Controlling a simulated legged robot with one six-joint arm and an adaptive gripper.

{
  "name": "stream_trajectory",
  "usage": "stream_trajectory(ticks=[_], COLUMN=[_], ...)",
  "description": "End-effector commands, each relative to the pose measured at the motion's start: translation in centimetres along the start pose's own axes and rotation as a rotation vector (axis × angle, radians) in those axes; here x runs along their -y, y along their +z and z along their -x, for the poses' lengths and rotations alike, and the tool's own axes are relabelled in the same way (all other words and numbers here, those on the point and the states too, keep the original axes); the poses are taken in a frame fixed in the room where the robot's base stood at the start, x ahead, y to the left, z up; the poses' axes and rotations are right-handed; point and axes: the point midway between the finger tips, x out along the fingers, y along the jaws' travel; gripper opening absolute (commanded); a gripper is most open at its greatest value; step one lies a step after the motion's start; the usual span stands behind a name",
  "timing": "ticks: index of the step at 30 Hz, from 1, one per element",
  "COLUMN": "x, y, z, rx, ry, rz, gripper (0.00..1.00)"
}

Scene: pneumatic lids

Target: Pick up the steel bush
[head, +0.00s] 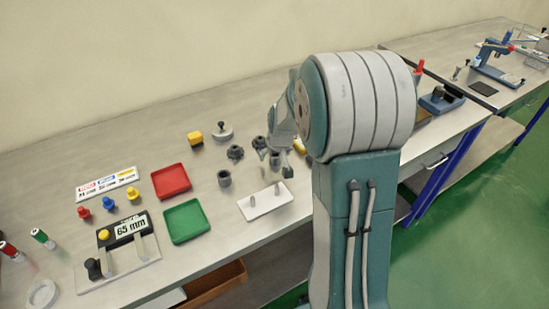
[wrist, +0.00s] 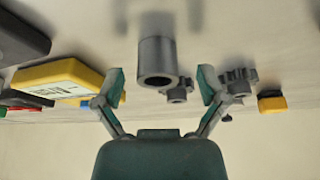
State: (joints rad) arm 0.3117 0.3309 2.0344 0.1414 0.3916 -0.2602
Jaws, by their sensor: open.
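The steel bush (wrist: 156,55) is a grey hollow cylinder. In the wrist view its round bore faces me. My gripper (wrist: 161,72) is open, with one finger on each side of the bush and a visible gap at both sides. No contact shows. In the head view my gripper (head: 278,158) is low over the bench, right of the dark star knobs, and largely covers the spot between its fingers.

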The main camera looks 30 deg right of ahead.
Motion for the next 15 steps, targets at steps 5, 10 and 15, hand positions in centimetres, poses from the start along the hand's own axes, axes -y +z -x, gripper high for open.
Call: stream_trajectory(ticks=[5,10,15], x=[0.00,0.00,0.00], y=[-0.02,-0.03,-0.02], z=[-0.54,-0.54,-0.53], rx=[-0.001,-0.001,-0.001], ry=[0.000,0.000,0.000], rz=[0.000,0.000,0.001], gripper=[0.91,0.69,0.00])
